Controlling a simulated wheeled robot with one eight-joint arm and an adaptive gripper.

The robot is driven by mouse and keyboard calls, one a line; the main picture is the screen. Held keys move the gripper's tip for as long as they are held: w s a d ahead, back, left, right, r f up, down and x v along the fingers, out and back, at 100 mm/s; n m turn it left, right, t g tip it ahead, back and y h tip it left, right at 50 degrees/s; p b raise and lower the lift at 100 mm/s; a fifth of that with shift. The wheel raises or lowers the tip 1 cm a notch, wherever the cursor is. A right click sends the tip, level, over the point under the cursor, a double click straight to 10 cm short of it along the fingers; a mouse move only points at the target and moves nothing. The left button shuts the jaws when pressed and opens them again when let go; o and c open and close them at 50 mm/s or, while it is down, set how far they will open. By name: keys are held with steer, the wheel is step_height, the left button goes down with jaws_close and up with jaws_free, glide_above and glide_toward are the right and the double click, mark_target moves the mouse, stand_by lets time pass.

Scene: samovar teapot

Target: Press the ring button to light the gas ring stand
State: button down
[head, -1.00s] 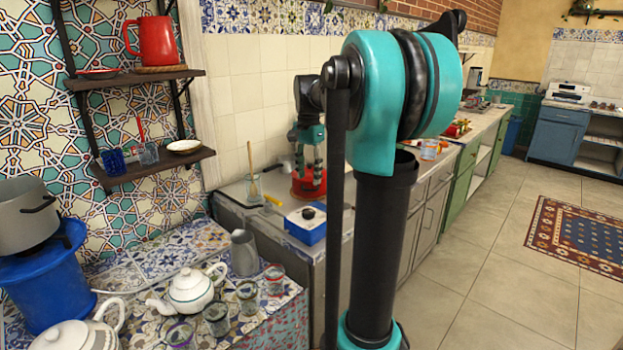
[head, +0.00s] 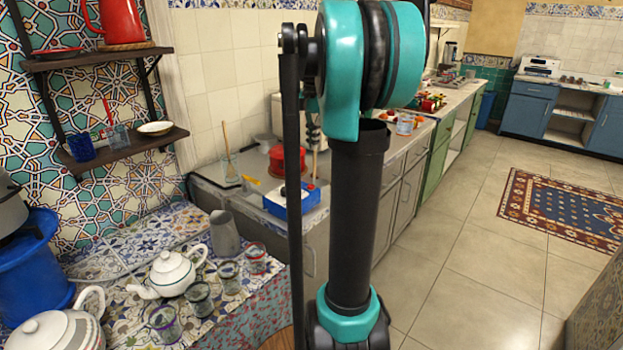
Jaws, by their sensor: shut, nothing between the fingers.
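A blue box (head: 282,203) with a black knob and a small red button (head: 311,187) on top sits on the grey counter in the head view. A red round object (head: 280,160) stands behind it, partly hidden by my arm. A large blue cylinder-like stand (head: 22,270) with a grey pot (head: 9,205) on it is at the left edge. I cannot tell which of these is the gas ring stand. My gripper (head: 313,136) is shut and empty, mostly hidden behind my arm's dark link, above the counter near the red object.
A white teapot (head: 172,272), glasses (head: 198,297) and a metal jug (head: 223,235) stand on the tiled counter (head: 110,262). Another white pot (head: 55,332) is at the bottom left. Shelves (head: 125,148) hang above. The tiled floor (head: 470,250) at right is clear around a rug (head: 565,220).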

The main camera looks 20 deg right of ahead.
mark_target(311, 186)
steer(key=f, duration=1.3)
steer(key=shift+w+a, duration=0.15)
steer(key=shift+w, duration=0.05)
steer(key=shift+f, duration=0.35)
steer(key=shift+s+f, duration=0.15)
steer(key=shift+f, duration=0.5)
steer(key=shift+r, duration=0.3)
step_height(311, 186, up, 14)
steer(key=shift+s+f, duration=0.1)
steer(key=shift+f, duration=0.05)
